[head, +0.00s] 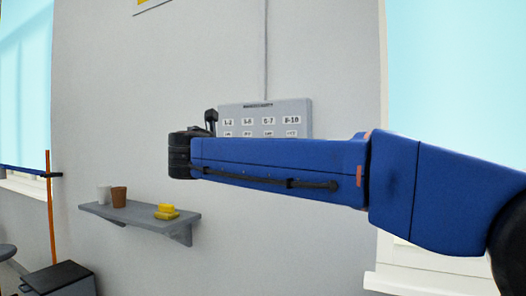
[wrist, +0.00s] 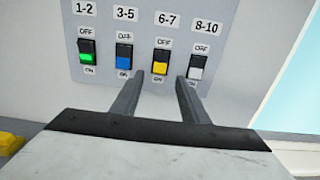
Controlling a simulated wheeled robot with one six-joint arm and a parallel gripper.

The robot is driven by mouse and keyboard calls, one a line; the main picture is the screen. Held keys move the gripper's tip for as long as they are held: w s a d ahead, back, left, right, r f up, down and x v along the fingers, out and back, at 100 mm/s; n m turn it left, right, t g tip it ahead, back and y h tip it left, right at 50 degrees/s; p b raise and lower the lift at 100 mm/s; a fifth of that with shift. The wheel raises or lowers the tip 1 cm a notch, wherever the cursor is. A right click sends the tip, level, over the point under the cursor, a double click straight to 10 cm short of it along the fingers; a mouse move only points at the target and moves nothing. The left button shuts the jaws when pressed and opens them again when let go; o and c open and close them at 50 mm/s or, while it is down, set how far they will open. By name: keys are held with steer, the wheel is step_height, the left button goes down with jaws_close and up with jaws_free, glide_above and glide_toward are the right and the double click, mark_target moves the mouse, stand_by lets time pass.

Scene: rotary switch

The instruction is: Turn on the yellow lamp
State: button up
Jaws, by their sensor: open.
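A grey switch panel (head: 265,113) is on the wall, partly hidden behind my arm in the head view. In the wrist view the panel (wrist: 225,62) carries a row of rocker switches marked OFF above and ON below. The yellow switch (wrist: 160,66), under the label 6-7, has a black upper part and a yellow lower part. My gripper (wrist: 158,82) is open and empty, its two fingers apart just below the yellow switch, one towards each side. I cannot tell whether they touch the panel. No yellow lamp can be made out.
The green (wrist: 86,57), blue (wrist: 124,60) and white (wrist: 198,68) switches sit beside the yellow one; the green looks brightest. A wall shelf (head: 135,217) at lower left holds two cups and a yellow object (head: 166,212). Windows flank the wall.

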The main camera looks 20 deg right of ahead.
steer(key=x, duration=0.6)
steer(key=shift+d, duration=0.15)
steer(key=shift+w, duration=0.15)
jaws_close()
steer(key=shift+f+t+h, duration=0.2)
steer(key=shift+t+h, duration=0.2)
jaws_free()
